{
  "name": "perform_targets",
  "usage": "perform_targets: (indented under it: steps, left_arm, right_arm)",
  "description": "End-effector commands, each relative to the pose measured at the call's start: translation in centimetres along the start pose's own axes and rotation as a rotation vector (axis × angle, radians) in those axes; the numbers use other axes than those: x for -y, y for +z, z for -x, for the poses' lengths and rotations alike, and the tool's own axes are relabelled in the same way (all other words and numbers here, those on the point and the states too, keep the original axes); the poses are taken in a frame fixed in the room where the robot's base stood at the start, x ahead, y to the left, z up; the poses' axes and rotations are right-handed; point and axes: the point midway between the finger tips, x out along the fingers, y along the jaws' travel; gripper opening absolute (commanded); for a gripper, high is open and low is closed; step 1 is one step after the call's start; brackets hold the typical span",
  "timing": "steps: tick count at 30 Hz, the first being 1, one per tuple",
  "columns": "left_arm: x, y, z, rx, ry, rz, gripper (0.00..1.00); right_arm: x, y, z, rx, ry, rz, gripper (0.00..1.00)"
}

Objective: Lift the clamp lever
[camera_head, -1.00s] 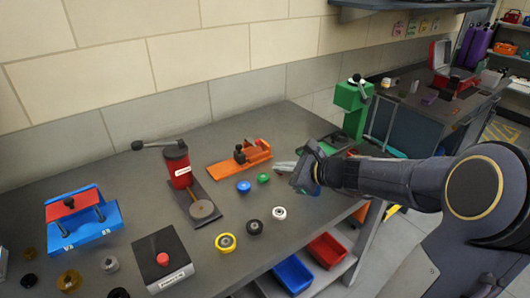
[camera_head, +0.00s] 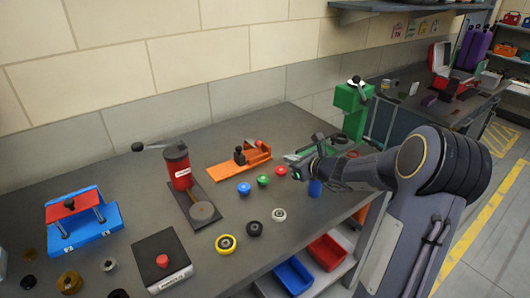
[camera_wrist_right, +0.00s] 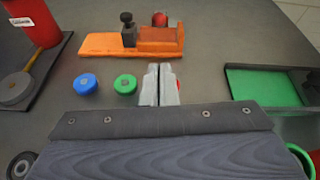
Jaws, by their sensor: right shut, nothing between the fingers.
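An orange clamp fixture (camera_head: 240,162) lies on the bench, with a black upright part (camera_head: 239,155) and a red-tipped end (camera_head: 260,144) low at its far side. It also shows at the top of the right wrist view (camera_wrist_right: 130,43), with the red tip (camera_wrist_right: 159,19) beyond it. My right gripper (camera_head: 295,173) is to the right of and nearer than the fixture, apart from it. In the right wrist view its two fingers (camera_wrist_right: 160,84) are together and empty, beside a partly hidden red cap. My left gripper is out of view.
Blue (camera_head: 243,188), green (camera_head: 263,181) and red (camera_head: 281,170) caps lie in front of the fixture. A red press (camera_head: 178,168) stands to its left. A green tray (camera_wrist_right: 262,86) is right of my fingers. The bench behind the fixture is clear.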

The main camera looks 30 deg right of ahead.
Motion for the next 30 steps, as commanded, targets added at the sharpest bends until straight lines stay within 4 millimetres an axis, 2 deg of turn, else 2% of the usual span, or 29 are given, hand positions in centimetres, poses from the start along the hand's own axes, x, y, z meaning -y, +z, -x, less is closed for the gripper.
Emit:
perform_targets:
  steps: [3,12,18,24,30]
  left_arm:
    - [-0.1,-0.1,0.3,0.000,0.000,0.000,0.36]
    - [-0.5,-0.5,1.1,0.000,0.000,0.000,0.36]
    - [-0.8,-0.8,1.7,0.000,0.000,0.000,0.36]
    - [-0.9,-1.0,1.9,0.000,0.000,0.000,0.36]
    - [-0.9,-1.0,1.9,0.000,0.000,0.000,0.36]
  right_arm:
    - [-0.1,0.0,-2.8,-0.001,0.005,-0.001,0.00]
    - [-0.2,0.1,-9.3,0.000,0.004,0.000,0.00]
    - [-0.1,0.1,-12.7,-0.001,0.002,0.000,0.00]
    - [-0.1,0.1,-14.3,0.000,0.001,0.001,0.00]
    - [0.0,0.0,-14.5,0.000,0.000,0.001,0.00]
